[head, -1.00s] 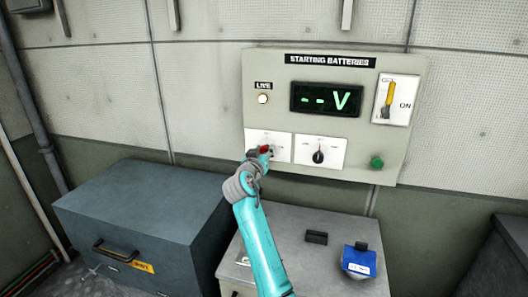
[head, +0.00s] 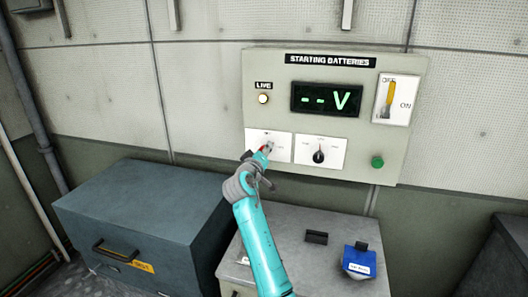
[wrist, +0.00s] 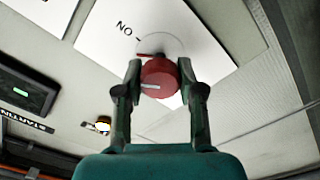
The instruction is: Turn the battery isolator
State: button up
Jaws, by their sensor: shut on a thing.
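The battery isolator is a red round knob (wrist: 160,78) on a white plate (wrist: 205,40) in the wrist view. My gripper (wrist: 160,70) is shut on the knob, one finger on each side. A pale line on the knob's face points left in that view, and a thin red pointer behind it lies near the ON mark. In the head view my gripper (head: 263,157) is at the lower left plate of the STARTING BATTERIES panel (head: 340,178). Only a little red of the knob shows there; the rest is hidden by my gripper.
The panel also has a black selector knob (head: 318,156), a display (head: 327,99) reading "-- V", a yellow-handled switch (head: 390,95), a green button (head: 377,162) and a lit LIVE lamp (head: 263,99). Below stand a blue-grey box (head: 140,215) and a grey box (head: 300,225).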

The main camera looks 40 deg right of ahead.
jog(key=n, duration=0.5)
jog(key=shift+n, duration=0.3)
jog(key=n, duration=0.5)
jog(key=shift+f+n, duration=0.1)
jog(key=shift+n, duration=0.2)
jog(key=shift+a, duration=0.1)
jog(key=o, duration=1.2)
jog(key=shift+c, duration=0.2)
jog(key=v, duration=1.2)
